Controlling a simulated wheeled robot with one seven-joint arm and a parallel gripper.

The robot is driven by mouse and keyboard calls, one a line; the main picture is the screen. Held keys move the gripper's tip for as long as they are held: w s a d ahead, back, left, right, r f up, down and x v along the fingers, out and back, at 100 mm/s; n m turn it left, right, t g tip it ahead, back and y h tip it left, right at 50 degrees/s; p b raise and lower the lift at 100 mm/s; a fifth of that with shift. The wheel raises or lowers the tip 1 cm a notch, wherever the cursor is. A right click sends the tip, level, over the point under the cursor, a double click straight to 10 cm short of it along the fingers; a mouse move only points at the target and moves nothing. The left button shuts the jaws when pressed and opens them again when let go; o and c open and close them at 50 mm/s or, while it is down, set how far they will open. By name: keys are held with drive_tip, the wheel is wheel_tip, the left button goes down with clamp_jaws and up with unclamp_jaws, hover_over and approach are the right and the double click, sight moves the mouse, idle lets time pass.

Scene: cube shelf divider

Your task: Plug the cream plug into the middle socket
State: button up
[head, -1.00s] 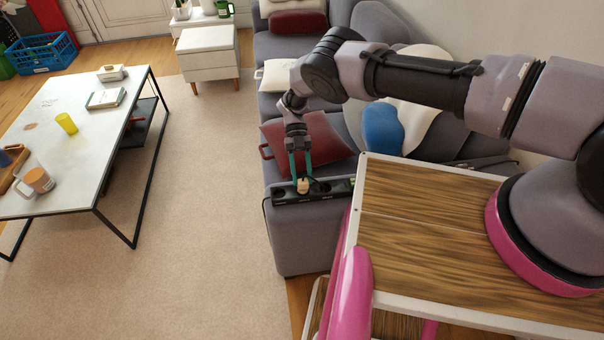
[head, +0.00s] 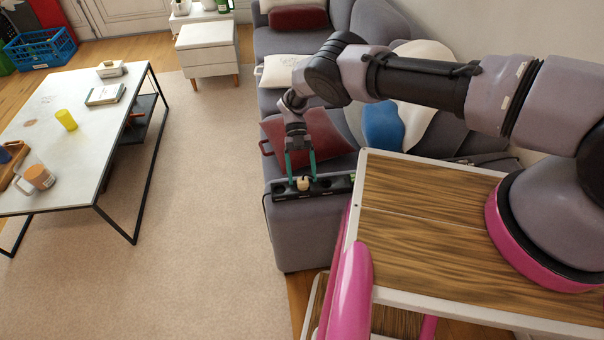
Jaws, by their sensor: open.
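The black power strip (head: 332,188) lies on the grey sofa armrest. The small cream plug (head: 303,184) stands upright on the strip, near its middle, with dark sockets showing on either side of it. From this distance it looks seated in the middle socket, but how deep its pins sit cannot be seen. My gripper (head: 301,179) points down over the strip and is open. Its two green fingers stand on either side of the plug, with a gap to it.
A dark red cushion (head: 293,137) lies on the sofa just behind my gripper. A dark cable hangs at the strip's left end. My wood-topped base is close at the right. The white coffee table (head: 75,110) stands far left, with clear carpet (head: 200,200) between.

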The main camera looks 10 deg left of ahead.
drive_tip(key=shift+v, duration=2.5)
